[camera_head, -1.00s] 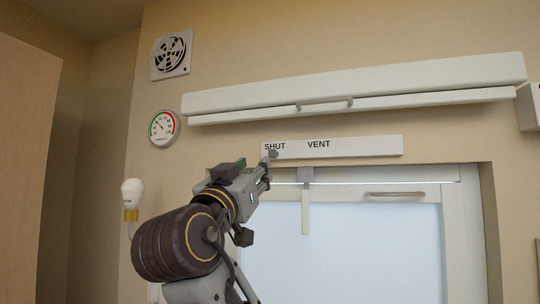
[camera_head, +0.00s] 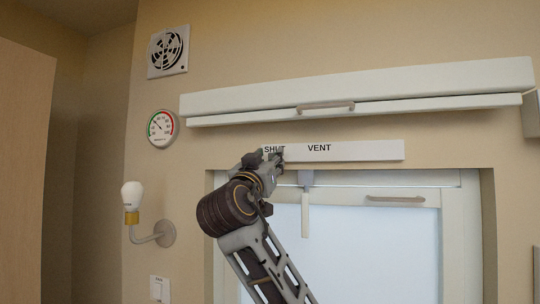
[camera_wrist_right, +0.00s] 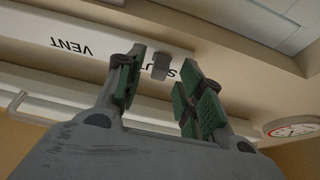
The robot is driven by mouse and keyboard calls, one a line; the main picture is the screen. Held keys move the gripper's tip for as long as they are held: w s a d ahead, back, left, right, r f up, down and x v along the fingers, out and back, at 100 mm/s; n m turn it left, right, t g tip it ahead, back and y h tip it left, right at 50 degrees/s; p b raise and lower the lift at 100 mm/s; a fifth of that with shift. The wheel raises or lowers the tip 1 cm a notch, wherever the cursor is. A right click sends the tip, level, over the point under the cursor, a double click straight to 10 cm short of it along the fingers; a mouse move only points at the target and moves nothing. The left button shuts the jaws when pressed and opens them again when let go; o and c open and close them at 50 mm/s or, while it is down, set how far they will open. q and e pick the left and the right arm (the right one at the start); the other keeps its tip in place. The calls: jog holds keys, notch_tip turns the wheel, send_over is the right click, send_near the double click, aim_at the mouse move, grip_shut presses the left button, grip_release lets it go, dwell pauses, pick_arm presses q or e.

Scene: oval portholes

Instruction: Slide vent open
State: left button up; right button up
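The vent (camera_head: 360,150) is a long white strip above the window, lettered SHUT at its left end and VENT further right. It also shows upside down in the wrist view (camera_wrist_right: 95,48). A small grey tab (camera_wrist_right: 161,66) sticks out of the strip by the word SHUT; in the head view my gripper hides it. My right gripper (camera_head: 270,157) is at the strip's left end, covering part of SHUT. In the wrist view its fingers (camera_wrist_right: 160,85) stand apart, green pads facing, with the tab between their tips and gaps at both sides. My left gripper is out of view.
A white blind case with a grey handle (camera_head: 326,107) runs above the strip. Below are the window (camera_head: 375,250), its handle (camera_head: 396,199) and a hanging pale lever (camera_head: 305,212). A dial (camera_head: 162,128), fan grille (camera_head: 168,51) and lamp (camera_head: 132,196) are at left.

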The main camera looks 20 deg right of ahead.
jog(key=shift+w+d+r, duration=0.25)
jog(key=shift+w+d, duration=0.05)
jog(key=shift+w, duration=0.15)
grip_shut()
